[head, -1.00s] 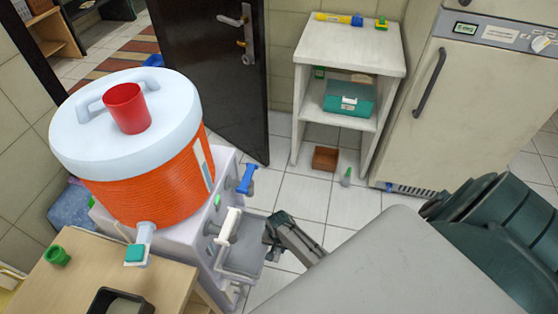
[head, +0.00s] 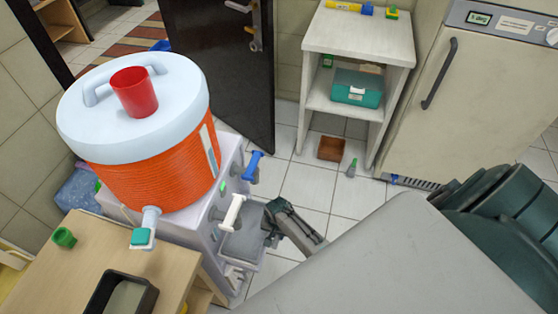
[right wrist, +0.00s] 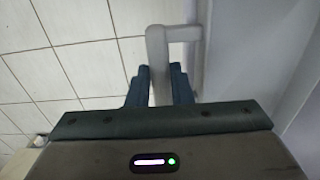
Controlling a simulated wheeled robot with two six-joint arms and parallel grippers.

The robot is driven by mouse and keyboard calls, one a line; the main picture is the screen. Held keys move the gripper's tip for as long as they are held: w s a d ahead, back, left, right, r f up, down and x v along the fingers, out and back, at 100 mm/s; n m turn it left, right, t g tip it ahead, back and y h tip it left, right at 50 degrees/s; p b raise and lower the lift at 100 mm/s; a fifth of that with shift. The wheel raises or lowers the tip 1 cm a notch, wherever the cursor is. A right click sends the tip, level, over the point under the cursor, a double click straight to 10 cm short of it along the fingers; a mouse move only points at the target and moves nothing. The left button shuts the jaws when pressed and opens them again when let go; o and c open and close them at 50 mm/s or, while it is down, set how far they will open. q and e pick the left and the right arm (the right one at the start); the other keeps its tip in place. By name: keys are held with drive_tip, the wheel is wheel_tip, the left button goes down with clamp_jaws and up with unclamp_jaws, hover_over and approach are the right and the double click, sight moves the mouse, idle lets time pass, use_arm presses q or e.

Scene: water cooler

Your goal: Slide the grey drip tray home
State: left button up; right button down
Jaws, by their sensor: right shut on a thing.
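The grey drip tray (head: 243,244) juts out from the front of the white water dispenser (head: 212,222), below its white tap lever (head: 233,212). My right gripper (head: 270,226) is at the tray's outer right side in the head view. In the right wrist view its two dark fingers (right wrist: 160,88) are shut on a pale grey bar (right wrist: 158,55), which looks like the tray's handle. The bar bends right toward a pale grey wall. How far the tray sits inside the dispenser is hard to tell. My left gripper is not in view.
A blue tap lever (head: 252,166) sits above the tray. An orange cooler (head: 155,172) with a red cup (head: 134,92) on its lid stands to the left. A wooden table (head: 80,265) is at lower left.

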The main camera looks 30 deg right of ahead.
drive_tip(key=c, duration=1.2)
unclamp_jaws()
wheel_tip(320, 180, up, 11)
